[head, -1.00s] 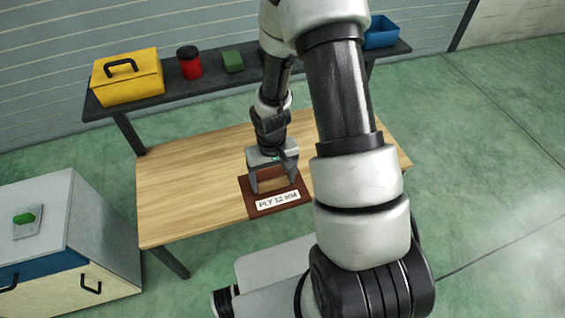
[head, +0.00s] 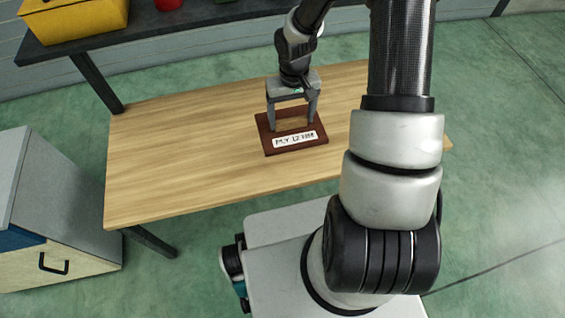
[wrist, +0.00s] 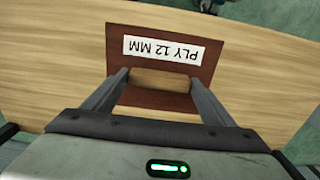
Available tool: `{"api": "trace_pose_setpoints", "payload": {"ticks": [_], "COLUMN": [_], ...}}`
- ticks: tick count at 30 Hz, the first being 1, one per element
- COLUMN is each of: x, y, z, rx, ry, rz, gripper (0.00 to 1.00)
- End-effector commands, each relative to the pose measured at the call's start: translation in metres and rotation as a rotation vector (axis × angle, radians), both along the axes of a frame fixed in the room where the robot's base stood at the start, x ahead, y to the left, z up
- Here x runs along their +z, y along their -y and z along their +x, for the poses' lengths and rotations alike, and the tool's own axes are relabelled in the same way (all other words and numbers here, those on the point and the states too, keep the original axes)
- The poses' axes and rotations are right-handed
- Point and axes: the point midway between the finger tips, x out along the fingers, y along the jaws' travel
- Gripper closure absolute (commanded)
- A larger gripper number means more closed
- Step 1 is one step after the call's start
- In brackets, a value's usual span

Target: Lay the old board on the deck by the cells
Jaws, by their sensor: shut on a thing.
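A reddish-brown board (head: 267,134) with a white label reading "PLY 12 MM" is over the wooden table top. A tan wooden block (wrist: 165,80) stands on it, between the fingers. My gripper (head: 292,126) points down and is shut on this block, holding the board by it. In the wrist view the board (wrist: 120,32) lies in front of the fingers with its label upside down. I cannot tell whether the board touches the table or hangs just above it. No cells can be made out.
The wooden table (head: 170,165) is bare to the left of the board. A dark shelf (head: 190,22) behind it carries a yellow toolbox (head: 75,18) and a red can. A grey-topped cabinet (head: 60,210) stands at the left. My own arm hides part of the table's right side.

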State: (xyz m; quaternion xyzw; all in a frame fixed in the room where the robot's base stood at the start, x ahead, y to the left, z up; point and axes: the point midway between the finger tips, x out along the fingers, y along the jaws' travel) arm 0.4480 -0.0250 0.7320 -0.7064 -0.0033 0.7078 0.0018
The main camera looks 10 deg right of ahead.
Motion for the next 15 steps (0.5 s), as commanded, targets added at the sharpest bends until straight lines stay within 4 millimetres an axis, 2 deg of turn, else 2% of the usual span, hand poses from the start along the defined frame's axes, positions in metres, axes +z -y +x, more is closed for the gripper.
{"api": "trace_pose_setpoints", "payload": {"ticks": [1, 5, 12, 15], "x": [-0.012, -0.019, -0.061, -0.072], "y": [0.002, 0.005, 0.004, 0.005], "z": [0.003, 0.005, 0.005, 0.006], "rx": [-0.001, -0.001, 0.0, -0.001], "ry": [0.004, 0.003, 0.0, 0.002], "rz": [-0.001, -0.004, -0.004, -0.004], "gripper": [0.72, 0.72, 0.72, 0.72]}}
